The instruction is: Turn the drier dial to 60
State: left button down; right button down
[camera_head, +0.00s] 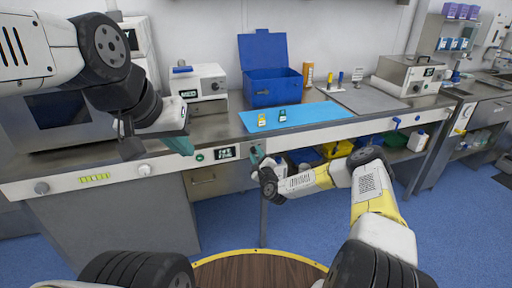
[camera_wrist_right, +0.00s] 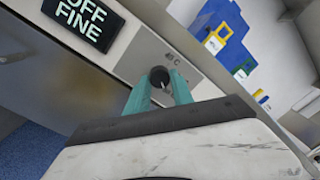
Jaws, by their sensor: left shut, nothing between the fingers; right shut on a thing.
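The drier dial (camera_wrist_right: 160,76) is a small dark round knob on the pale front panel, in the right wrist view. My right gripper (camera_wrist_right: 160,88) has its teal fingers on either side of the dial and is shut on it. A small "45 C" label is printed beside the dial. A black display (camera_wrist_right: 83,20) near it reads "FINE" below a partly cut-off word. In the head view the right gripper (camera_head: 257,155) is at the panel just right of the display (camera_head: 224,153); the dial is hidden there. My left gripper (camera_head: 180,144) is shut and empty in front of the counter.
A blue open-lidded box (camera_head: 275,90) stands on the counter, with a blue mat (camera_head: 300,115) bearing small yellow and green items. A white device (camera_head: 200,82) is to its left. Other knobs (camera_head: 144,170) sit along the counter front. Coloured bins (camera_head: 337,149) are below.

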jog(key=shift+m, duration=0.4)
jog(key=c, duration=1.1)
grip_release()
jog(key=v, duration=0.8)
